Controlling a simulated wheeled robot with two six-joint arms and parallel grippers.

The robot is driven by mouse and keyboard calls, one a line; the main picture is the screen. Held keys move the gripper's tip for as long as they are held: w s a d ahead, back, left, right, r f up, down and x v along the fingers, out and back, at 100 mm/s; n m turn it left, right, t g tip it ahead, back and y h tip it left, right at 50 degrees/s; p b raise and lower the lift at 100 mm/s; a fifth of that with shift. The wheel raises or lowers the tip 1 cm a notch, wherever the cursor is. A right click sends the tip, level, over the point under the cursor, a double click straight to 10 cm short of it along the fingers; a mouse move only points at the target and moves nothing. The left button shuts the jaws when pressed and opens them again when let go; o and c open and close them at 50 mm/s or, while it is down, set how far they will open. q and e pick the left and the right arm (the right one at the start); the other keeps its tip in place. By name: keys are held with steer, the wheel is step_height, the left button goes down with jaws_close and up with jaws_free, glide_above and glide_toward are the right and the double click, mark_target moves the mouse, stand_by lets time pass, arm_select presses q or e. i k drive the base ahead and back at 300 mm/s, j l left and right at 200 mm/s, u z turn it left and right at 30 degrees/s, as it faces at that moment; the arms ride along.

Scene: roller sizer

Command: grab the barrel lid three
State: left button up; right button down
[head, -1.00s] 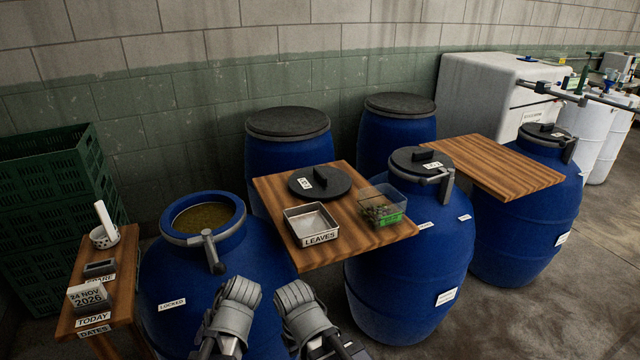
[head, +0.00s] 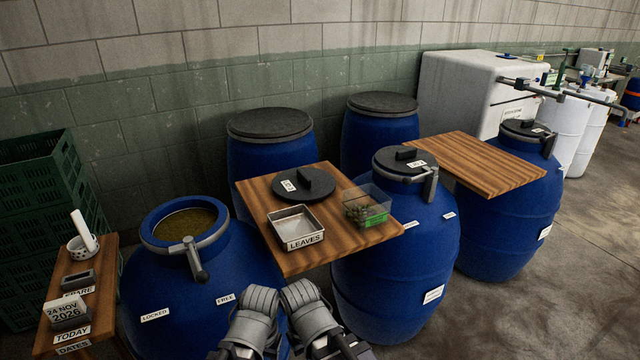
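Three dark round lids with handles and small white labels show in the head view; the labels are too small to read surely. One lid (head: 303,185) lies on the middle wooden board. One lid (head: 405,160) sits on the middle blue barrel (head: 390,270), under a grey clamp arm. One lid (head: 528,130) sits on the right blue barrel (head: 510,225), also with a clamp. I cannot tell which is lid three. My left gripper (head: 258,300) and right gripper (head: 303,297) are side by side at the bottom, apart from every lid. Their fingers cannot be made out.
An open blue barrel (head: 150,290) with brown liquid stands at left. The middle board (head: 360,240) bears a LEAVES tray (head: 295,230) and a clear box (head: 367,205). A bare board (head: 485,160) lies between the middle and right barrels. Floor at right is free.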

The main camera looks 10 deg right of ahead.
mark_target(305, 184)
steer(key=i+z, duration=0.1)
steer(key=z, duration=0.25)
steer(key=i+z, duration=0.15)
steer(key=z, duration=0.2)
steer(key=i+z, duration=0.15)
steer(key=z, duration=0.15)
